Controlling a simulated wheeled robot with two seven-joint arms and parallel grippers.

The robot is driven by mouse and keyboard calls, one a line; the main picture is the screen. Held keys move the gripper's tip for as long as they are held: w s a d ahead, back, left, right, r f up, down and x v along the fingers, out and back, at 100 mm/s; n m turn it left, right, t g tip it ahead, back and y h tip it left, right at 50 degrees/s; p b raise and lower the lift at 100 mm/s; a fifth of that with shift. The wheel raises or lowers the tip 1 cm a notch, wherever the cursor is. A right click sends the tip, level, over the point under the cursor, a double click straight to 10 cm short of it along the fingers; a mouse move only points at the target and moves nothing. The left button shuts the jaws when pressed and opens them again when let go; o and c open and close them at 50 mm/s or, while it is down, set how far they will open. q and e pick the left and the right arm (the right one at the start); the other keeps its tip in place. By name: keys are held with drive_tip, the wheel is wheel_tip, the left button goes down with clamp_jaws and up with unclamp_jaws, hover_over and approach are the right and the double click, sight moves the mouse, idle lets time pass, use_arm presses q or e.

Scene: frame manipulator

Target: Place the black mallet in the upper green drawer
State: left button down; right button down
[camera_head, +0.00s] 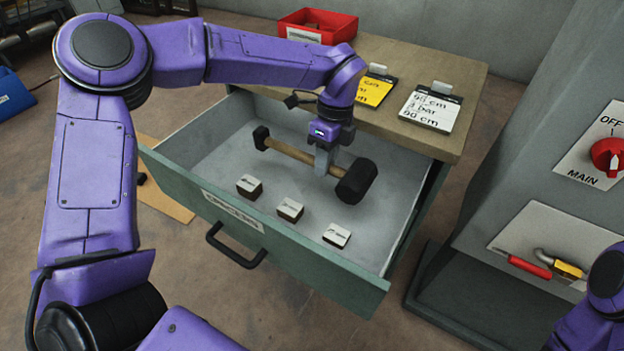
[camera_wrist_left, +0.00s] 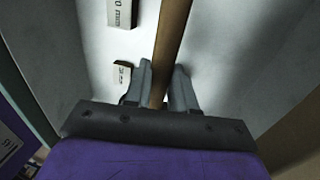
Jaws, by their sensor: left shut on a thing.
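The black mallet (camera_head: 356,181) has a large black head, a wooden handle and a black end cap. It is over or in the open upper green drawer (camera_head: 250,241), inside the outline of its walls. I cannot tell whether it touches the drawer floor. My left gripper (camera_head: 323,168) points down into the drawer and is shut on the mallet's handle. In the left wrist view the wooden handle (camera_wrist_left: 172,40) runs between the two fingers (camera_wrist_left: 161,88). My right gripper is not in view; only part of my right arm shows at the lower right.
Several small white-topped blocks (camera_head: 290,209) lie in the drawer near its front. The wooden cabinet top (camera_head: 420,60) holds a red bin (camera_head: 318,25) and label cards (camera_head: 431,108). A grey panel with a red switch (camera_head: 608,154) and a padlock (camera_head: 567,269) stands right.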

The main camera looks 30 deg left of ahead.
use_arm(q)
drive_tip(key=x, duration=0.5)
drive_tip(key=w+x, duration=0.1)
drive_tip(key=x, duration=0.1)
drive_tip(key=shift+a+f, duration=0.2)
drive_tip(key=shift+f, duration=0.1)
drive_tip(key=shift+f+b, duration=0.1)
drive_tip(key=shift+b, duration=0.2)
drive_tip(key=c, duration=0.9)
unclamp_jaws()
drive_tip(key=shift+c, duration=0.2)
drive_tip(key=p+v, duration=0.1)
drive_tip(key=v, duration=1.1)
